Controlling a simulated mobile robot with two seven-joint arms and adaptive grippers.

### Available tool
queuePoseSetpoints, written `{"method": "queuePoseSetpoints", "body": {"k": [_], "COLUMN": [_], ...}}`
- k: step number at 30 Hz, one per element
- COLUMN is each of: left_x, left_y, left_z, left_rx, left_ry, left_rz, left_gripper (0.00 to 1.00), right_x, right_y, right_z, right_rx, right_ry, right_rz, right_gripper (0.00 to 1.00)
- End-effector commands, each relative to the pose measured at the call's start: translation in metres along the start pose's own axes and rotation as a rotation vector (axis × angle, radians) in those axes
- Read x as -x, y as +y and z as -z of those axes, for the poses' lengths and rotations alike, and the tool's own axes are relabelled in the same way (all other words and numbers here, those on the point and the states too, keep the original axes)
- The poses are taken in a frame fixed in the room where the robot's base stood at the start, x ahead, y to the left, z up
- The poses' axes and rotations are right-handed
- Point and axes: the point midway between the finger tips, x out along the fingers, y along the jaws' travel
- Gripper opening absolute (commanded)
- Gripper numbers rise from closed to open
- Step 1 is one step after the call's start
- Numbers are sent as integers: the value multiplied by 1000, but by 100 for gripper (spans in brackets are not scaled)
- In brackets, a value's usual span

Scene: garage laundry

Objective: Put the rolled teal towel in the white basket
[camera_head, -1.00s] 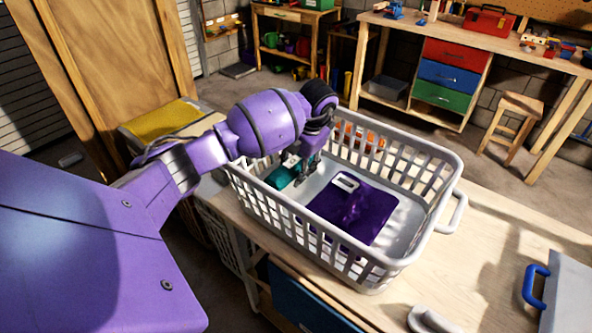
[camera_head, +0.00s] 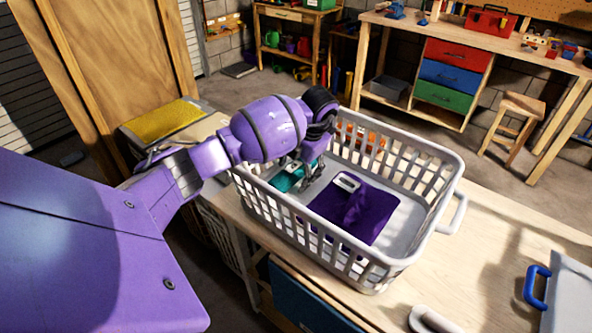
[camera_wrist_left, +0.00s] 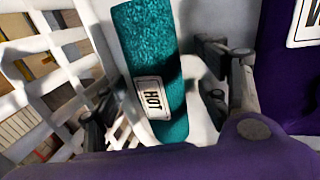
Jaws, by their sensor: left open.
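The white basket (camera_head: 436,217) stands on the wooden bench top. The rolled teal towel (camera_head: 290,174) lies inside it near the left end. In the left wrist view the towel (camera_wrist_left: 150,40) carries a white label reading HOT. My left gripper (camera_head: 306,180) reaches down into the basket at the towel. In the left wrist view my left gripper (camera_wrist_left: 155,110) is open, with one finger on each side of the towel and gaps beside it. A folded purple cloth (camera_head: 352,210) with a white label lies in the basket to the right of the towel. My right gripper is not in view.
A grey board with a blue handle (camera_head: 535,283) lies at the far right. A yellow-topped box (camera_head: 162,122) is behind my left arm. Orange items (camera_head: 360,137) show at the basket's far side.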

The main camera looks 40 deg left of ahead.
Motion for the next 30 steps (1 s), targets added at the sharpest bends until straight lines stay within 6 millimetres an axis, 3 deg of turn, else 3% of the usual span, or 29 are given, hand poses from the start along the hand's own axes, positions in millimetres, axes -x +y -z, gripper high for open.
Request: {"method": "queuePoseSetpoints", "body": {"k": [18,30], "left_x": [110,121], "left_y": [0,0], "left_z": [-1,0], "left_rx": [1,1], "left_ry": [-2,0], "left_rz": [0,0], "left_gripper": [68,68], "right_x": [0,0], "right_y": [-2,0], "right_z": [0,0], "right_rx": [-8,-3], "right_ry": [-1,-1], "right_rz": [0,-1], "right_gripper": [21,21]}}
